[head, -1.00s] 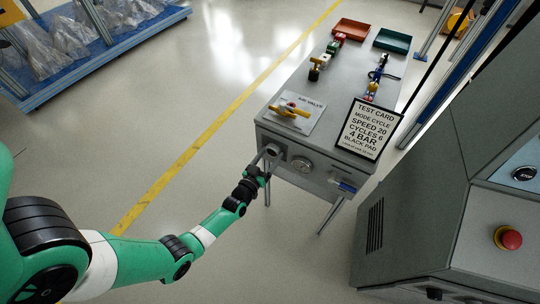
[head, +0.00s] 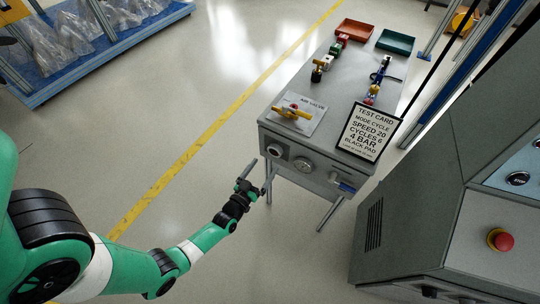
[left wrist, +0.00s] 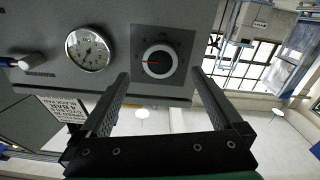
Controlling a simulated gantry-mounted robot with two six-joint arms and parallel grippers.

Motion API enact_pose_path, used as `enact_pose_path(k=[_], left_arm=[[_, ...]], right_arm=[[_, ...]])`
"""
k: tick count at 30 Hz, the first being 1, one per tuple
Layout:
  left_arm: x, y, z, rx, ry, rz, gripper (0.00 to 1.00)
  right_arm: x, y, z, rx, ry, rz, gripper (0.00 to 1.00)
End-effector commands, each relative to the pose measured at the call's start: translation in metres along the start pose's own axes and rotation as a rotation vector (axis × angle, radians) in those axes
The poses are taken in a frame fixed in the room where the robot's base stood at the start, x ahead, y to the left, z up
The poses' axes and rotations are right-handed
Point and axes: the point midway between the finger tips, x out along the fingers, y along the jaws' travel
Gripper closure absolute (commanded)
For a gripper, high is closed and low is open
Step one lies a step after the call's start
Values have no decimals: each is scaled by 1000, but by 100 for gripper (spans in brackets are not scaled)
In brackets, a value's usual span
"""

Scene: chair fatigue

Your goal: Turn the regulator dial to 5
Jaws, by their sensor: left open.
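The regulator dial (head: 274,151) is a round dark knob on the front face of the grey bench cabinet. My right gripper is not in view.
A pressure gauge (head: 303,164) is beside the dial, with a blue-ended fitting (head: 343,186) further right. A test card (head: 366,130) reading 4 BAR and a yellow air valve handle (head: 291,112) are on top. A grey console with a red button (head: 500,240) stands right.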

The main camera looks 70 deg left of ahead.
Motion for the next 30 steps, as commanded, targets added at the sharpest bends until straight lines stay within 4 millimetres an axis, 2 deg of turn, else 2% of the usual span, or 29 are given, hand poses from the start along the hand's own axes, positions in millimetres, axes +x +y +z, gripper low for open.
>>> enact_pose_path(k=[3, 9, 26, 28, 30], left_arm=[[-27, 1, -3, 1, -2, 2, 0], [-48, 1, -1, 1, 1, 2, 0], [-50, 0, 0, 1, 1, 1, 0], [-49, 5, -3, 1, 0, 11, 0], [-41, 17, -14, -3, 16, 36, 0]], right_arm=[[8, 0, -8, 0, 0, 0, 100], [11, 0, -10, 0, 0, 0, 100], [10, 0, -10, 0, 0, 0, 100], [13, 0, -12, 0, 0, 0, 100], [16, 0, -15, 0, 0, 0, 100]])
